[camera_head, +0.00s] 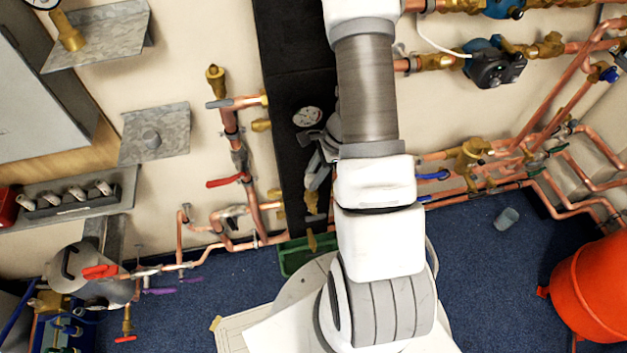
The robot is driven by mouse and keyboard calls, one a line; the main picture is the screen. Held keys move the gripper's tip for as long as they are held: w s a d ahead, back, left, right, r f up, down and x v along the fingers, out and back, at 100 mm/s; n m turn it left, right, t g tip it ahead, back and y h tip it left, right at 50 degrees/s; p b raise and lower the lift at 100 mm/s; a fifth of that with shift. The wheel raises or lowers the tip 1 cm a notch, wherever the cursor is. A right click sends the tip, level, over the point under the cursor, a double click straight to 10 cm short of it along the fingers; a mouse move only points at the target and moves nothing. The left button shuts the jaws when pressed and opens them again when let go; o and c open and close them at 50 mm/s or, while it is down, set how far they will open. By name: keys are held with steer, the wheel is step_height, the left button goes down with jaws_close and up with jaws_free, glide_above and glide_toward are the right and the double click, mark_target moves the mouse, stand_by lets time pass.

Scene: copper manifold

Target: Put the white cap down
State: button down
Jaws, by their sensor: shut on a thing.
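My gripper (317,172) is a grey jointed shape left of my white arm, in front of the black panel. The arm hides part of it. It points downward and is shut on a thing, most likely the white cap. The held piece is too small and too covered for its shape to be clear. I make out no other white cap in this view.
Copper pipes run along both walls. A green crate (292,262), a grey cup (507,218) and a red bucket (592,290) stand on blue floor (465,260).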

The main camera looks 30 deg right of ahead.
step_height(320, 180, down, 3)
steer(key=shift+r, duration=0.15)
steer(key=shift+f+b, duration=0.35)
steer(key=shift+b, duration=0.25)
steer(key=shift+f, duration=0.25)
steer(key=shift+c, duration=2)
jaws_free()
